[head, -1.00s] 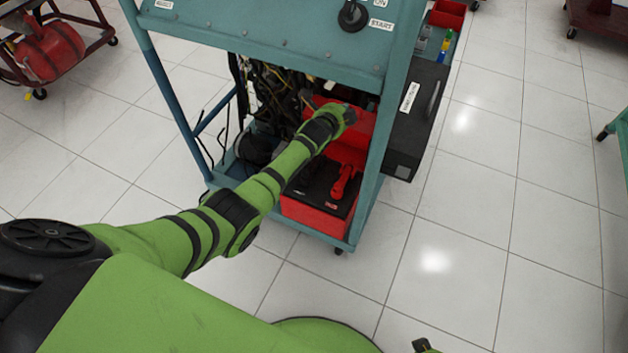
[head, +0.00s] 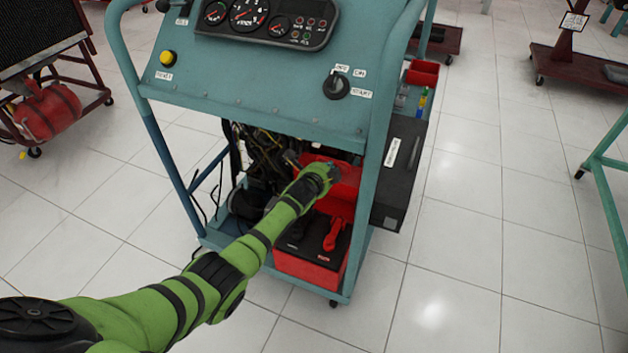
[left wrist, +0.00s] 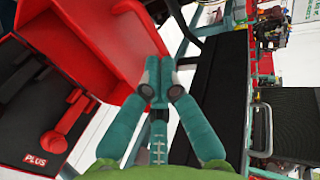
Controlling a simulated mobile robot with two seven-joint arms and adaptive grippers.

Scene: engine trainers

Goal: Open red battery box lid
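The red battery box (head: 308,268) sits on the low shelf of the teal engine trainer. Its red lid (head: 340,188) is raised and tilted back, so the black battery top (head: 308,245) with a red clamp (head: 337,232) is exposed. In the left wrist view, the lid (left wrist: 105,45) fills the upper left and the battery with its PLUS label (left wrist: 35,160) lies at the left. My left gripper (head: 330,168) is at the lid's upper right part. In the wrist view its fingertips (left wrist: 158,78) are together beside the lid's edge, with nothing clearly between them. My right gripper is not visible.
The trainer's teal panel (head: 250,98) overhangs the shelf, and its right post (head: 372,190) stands close to my left arm. A black box (head: 401,175) is mounted outside that post. Cables (head: 258,150) hang behind.

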